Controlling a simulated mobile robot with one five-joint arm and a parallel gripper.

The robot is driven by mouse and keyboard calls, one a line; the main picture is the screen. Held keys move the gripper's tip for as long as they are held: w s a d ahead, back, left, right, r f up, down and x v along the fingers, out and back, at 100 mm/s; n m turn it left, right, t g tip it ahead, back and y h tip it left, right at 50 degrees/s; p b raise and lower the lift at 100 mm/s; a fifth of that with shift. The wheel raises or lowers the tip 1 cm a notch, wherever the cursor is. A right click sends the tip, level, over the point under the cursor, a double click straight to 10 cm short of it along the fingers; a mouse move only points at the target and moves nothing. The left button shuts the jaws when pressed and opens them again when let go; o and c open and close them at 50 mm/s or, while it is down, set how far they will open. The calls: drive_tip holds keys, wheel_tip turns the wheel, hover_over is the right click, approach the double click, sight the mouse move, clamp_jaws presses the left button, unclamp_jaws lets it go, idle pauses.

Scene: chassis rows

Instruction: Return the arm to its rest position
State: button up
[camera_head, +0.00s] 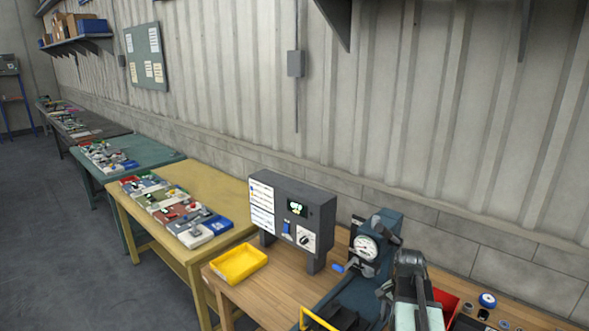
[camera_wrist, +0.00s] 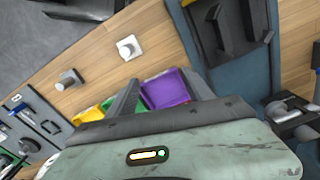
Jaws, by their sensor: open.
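In the wrist view the two dark fingers of my gripper (camera_wrist: 162,84) stand apart, with nothing held between them. A purple bin (camera_wrist: 166,92) shows behind and between the fingers, apart from them as far as I can tell. In the head view my arm (camera_head: 411,285) is folded at the lower right, beside the blue press. The fingertips cannot be made out there.
The blue press with a gauge (camera_head: 366,247) stands close left of my arm on the wooden bench (camera_head: 285,290). A grey control box (camera_head: 292,218) and yellow tray (camera_head: 238,264) stand farther left. A red bin (camera_head: 446,303) is close right. Floor (camera_head: 45,230) is clear at left.

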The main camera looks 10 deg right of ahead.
drive_tip(key=w+a+f+n+b, duration=0.1)
drive_tip(key=a+n, duration=0.6)
drive_tip(key=a, duration=0.7)
drive_tip(key=w+a+f+n+b, duration=0.1)
drive_tip(key=a+f+n, duration=0.3)
drive_tip(key=a, duration=0.9)
drive_tip(key=n+b, duration=0.1)
drive_tip(key=n, duration=0.1)
drive_tip(key=shift+a+n+b, duration=0.4)
